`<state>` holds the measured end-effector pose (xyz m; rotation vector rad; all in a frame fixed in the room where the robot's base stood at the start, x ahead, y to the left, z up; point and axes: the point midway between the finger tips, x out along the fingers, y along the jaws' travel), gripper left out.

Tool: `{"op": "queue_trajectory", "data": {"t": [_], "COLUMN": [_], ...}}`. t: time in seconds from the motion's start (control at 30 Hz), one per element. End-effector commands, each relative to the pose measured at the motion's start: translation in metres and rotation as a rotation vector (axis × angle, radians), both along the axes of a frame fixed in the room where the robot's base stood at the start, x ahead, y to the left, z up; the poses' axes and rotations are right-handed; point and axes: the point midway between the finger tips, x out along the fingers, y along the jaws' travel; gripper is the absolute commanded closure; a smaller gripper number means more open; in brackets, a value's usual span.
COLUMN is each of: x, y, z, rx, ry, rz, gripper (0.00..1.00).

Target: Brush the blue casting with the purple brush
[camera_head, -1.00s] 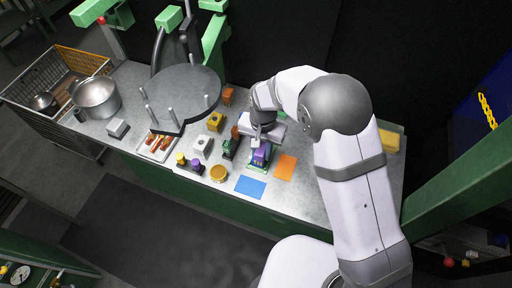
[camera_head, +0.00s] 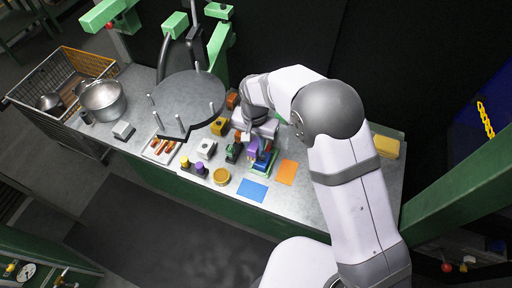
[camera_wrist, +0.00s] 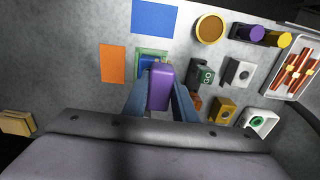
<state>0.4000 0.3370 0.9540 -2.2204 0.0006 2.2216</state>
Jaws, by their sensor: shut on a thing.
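My gripper (camera_wrist: 163,92) is shut on the purple brush (camera_wrist: 158,85), with one finger on each side of it. The brush (camera_head: 253,148) also shows below my gripper in the head view. The blue casting (camera_wrist: 148,61) sits on a green base (camera_wrist: 139,69) on the bench. In the head view the blue casting (camera_head: 268,156) shows just right of the brush. The brush is over or against the casting's side; whether its bristles touch is hidden. Part of the casting is hidden behind the brush in the wrist view.
A blue sheet (camera_head: 252,190) and an orange sheet (camera_head: 287,172) lie in front. A round yellow-rimmed dish (camera_head: 221,176), a dark green block (camera_head: 233,152) and purple and yellow knobs (camera_head: 200,168) stand left. A grey round table with pegs (camera_head: 190,98) is further back.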

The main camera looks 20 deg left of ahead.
Motion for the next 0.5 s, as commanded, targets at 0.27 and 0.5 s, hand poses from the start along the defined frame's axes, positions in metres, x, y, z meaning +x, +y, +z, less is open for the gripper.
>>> {"op": "queue_trajectory", "data": {"t": [0.27,0.5], "x": [0.001,0.000], "y": [0.000,0.000], "z": [0.030,0.043], "rx": [0.002,0.001], "ry": [-0.002,-0.001], "rz": [0.000,0.000], "gripper": [0.96,0.96]}}
